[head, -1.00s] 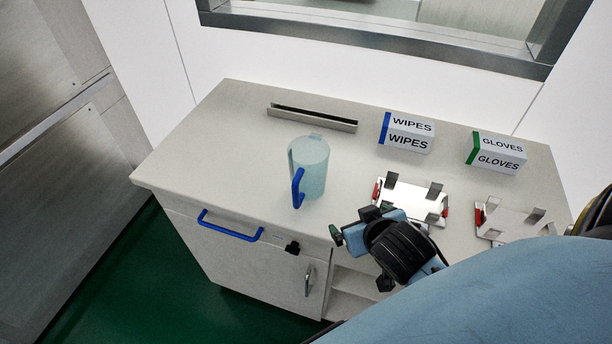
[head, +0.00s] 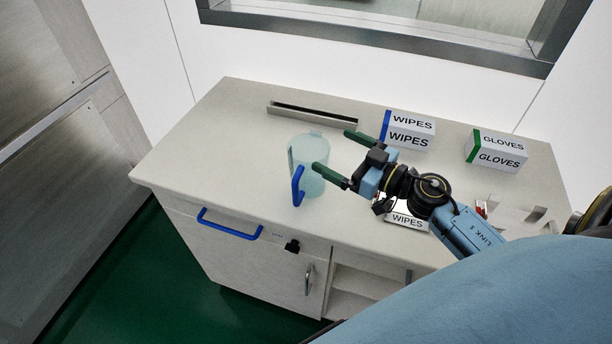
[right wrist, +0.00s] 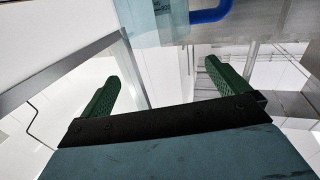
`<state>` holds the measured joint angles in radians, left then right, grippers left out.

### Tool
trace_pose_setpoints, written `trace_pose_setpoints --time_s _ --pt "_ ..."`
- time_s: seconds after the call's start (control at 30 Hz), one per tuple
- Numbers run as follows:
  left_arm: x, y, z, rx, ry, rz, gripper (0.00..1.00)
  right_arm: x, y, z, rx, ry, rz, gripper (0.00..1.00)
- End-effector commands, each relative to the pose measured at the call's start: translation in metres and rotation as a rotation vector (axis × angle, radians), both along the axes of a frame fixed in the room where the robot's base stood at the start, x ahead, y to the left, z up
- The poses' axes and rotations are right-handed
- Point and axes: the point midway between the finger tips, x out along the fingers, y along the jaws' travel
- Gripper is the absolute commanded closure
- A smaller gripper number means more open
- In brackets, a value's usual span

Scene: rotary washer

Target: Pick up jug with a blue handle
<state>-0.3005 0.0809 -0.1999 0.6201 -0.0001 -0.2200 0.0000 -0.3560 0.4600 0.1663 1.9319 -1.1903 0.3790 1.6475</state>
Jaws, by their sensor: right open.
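The translucent light-blue jug (head: 312,168) stands upright on the counter in the head view, its blue handle (head: 297,186) facing the front left. My right gripper (head: 334,153) is open and empty to the right of the jug, its green fingers pointing left toward it. In the head view one fingertip overlaps the jug's right edge; I cannot tell whether it touches. In the right wrist view both green fingers (right wrist: 168,92) are spread apart, with part of the jug (right wrist: 150,18) and its blue handle (right wrist: 211,10) at the top edge. My left gripper is not in view.
A wipes box (head: 408,131) and a gloves box (head: 496,151) stand at the counter's back right. A metal channel (head: 312,117) lies behind the jug. Metal holders sit under and beside my right arm. The counter (head: 215,150) left of the jug is clear.

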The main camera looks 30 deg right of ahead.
Motion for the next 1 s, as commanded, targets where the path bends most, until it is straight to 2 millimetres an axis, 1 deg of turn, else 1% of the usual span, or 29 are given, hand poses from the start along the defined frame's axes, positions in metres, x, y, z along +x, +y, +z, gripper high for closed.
trace_pose_setpoints --time_s 0.03,0.1,0.2,0.33,0.4,0.57,0.67,0.83,0.9,1.0 --pt "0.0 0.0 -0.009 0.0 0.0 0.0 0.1 0.0 0.0 -0.015 0.008 0.002 -0.003 0.0" --pt "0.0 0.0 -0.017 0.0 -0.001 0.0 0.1 0.0 0.0 -0.031 0.008 0.001 -0.006 0.0" --pt "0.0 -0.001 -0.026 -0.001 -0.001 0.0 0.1 0.0 0.0 -0.053 0.009 0.001 -0.005 0.0" --pt "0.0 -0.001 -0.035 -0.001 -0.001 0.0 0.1 0.0 0.001 -0.073 0.008 -0.001 -0.004 0.0" --pt "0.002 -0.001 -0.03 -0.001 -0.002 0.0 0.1 0.009 0.004 -0.068 0.003 -0.003 -0.002 0.0" --pt "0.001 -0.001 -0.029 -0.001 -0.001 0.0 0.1 0.018 0.008 -0.067 0.003 -0.002 -0.003 0.0" --pt "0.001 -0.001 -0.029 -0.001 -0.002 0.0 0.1 0.028 0.012 -0.067 0.005 -0.004 -0.003 0.0" --pt "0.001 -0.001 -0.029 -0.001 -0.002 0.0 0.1 0.054 0.023 -0.066 0.005 -0.004 -0.003 0.0" --pt "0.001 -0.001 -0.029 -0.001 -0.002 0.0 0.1 0.062 0.026 -0.066 0.004 -0.005 -0.003 0.0" --pt "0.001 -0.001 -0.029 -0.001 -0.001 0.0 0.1 0.068 0.029 -0.067 0.004 -0.003 -0.003 0.0"
